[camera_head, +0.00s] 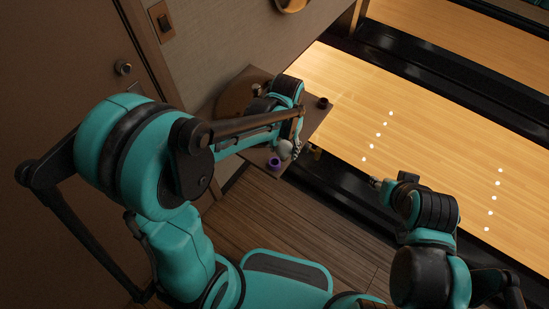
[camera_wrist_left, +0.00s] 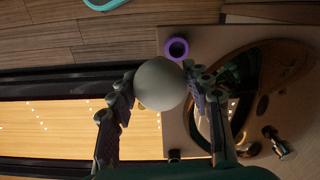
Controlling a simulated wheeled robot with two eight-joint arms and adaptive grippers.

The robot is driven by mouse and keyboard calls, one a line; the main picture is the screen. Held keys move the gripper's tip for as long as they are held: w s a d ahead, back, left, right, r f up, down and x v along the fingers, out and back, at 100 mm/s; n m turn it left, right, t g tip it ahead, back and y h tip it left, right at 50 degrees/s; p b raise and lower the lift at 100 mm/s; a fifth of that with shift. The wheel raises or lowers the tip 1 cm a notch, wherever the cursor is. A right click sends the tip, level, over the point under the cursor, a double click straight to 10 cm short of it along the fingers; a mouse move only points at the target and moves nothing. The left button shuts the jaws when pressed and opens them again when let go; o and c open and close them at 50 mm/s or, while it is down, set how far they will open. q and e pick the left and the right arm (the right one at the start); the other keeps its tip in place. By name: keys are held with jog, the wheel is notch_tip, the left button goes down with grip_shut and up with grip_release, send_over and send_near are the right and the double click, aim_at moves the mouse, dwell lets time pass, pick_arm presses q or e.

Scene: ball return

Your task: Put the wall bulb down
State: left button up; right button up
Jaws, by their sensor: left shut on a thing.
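The wall bulb (camera_wrist_left: 160,84) is a pale round globe between the fingers of my left gripper (camera_wrist_left: 158,88) in the left wrist view. In the head view the bulb (camera_head: 285,149) shows small at the end of my left arm, beside a purple ring-shaped holder (camera_head: 274,163). The left gripper (camera_head: 291,148) is shut on the bulb, over the edge area of a small brown table (camera_head: 314,120). In the left wrist view the purple holder (camera_wrist_left: 176,48) is close beyond the bulb; whether they touch is unclear. My right gripper (camera_head: 382,184) is over the lane side, its fingers hard to make out.
A small dark cup (camera_head: 323,102) stands at the table's far corner. A large round glossy piece (camera_wrist_left: 268,85) and a small metal fitting (camera_wrist_left: 277,140) show in the left wrist view. A door (camera_head: 60,80) is at left; the wooden lane (camera_head: 420,130) lies right. The plank floor (camera_head: 285,222) is clear.

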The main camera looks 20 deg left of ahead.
pick_arm(q)
jog(key=a+f, duration=0.2)
jog(key=a, duration=0.1)
jog(key=shift+w+b, duration=0.15)
jog(key=shift+b, duration=0.15)
jog(key=shift+f+b, duration=0.9)
jog(key=shift+f, duration=1)
jog(key=shift+f, duration=0.15)
jog(key=o, duration=1.3)
